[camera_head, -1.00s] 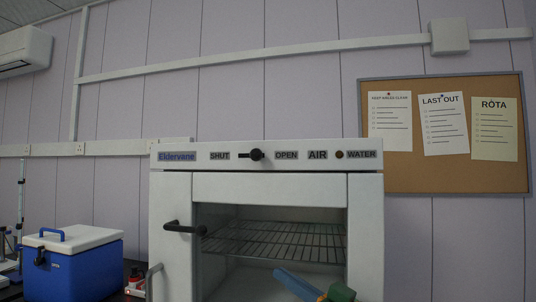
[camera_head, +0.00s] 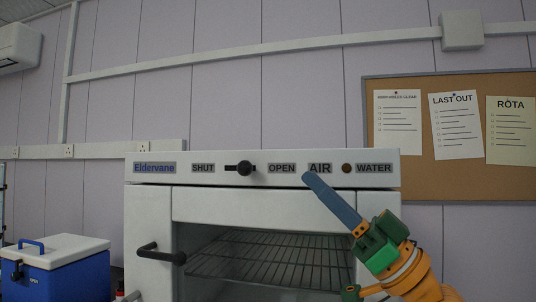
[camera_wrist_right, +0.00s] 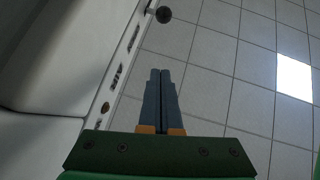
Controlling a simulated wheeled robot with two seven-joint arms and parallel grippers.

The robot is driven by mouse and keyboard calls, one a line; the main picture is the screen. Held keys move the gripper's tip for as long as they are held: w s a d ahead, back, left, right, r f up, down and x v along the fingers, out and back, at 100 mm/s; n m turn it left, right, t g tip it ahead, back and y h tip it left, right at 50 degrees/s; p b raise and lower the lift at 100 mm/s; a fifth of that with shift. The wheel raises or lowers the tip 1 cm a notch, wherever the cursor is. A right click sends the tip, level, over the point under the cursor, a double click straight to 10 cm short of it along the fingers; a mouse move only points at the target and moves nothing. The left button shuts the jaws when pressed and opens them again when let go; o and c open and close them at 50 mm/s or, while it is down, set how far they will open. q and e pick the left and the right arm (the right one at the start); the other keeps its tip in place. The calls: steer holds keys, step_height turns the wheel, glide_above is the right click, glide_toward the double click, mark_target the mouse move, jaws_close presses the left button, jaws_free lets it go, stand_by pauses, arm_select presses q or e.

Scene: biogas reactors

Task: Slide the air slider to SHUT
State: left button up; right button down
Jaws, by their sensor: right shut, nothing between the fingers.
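The air slider (camera_head: 245,169) is a black round knob in a short dark slot on the white panel, between the SHUT (camera_head: 203,168) and OPEN (camera_head: 282,168) labels. The knob is nearer the OPEN end, with bare slot on its SHUT side. My right gripper (camera_head: 308,177) is shut and empty, its blue-grey fingers in front of the panel by the AIR label, right of the knob and apart from it. In the right wrist view the shut fingers (camera_wrist_right: 161,72) point toward the knob (camera_wrist_right: 163,14), with a gap between. My left gripper is not in view.
The white cabinet has a dark door handle (camera_head: 160,254) at the left and a wire shelf (camera_head: 270,254) in its open compartment below the panel. A small brown indicator (camera_head: 347,169) sits by WATER. A blue cooler box (camera_head: 62,276) stands at the left.

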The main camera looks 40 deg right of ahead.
mark_target(267, 170)
steer(key=s+r+p+x, duration=0.1)
steer(key=p+x, duration=0.6)
steer(key=x, duration=0.1)
steer(key=w+f, duration=0.1)
steer(key=w+a+f, duration=0.1)
steer(key=w+f, duration=0.1)
steer(key=shift+f, duration=0.3)
steer(key=shift+w+a+f, duration=0.1)
steer(key=shift+w+f, duration=0.1)
steer(key=shift+w, duration=0.05)
steer(key=shift+s+b, duration=0.15)
steer(key=shift+b, duration=0.15)
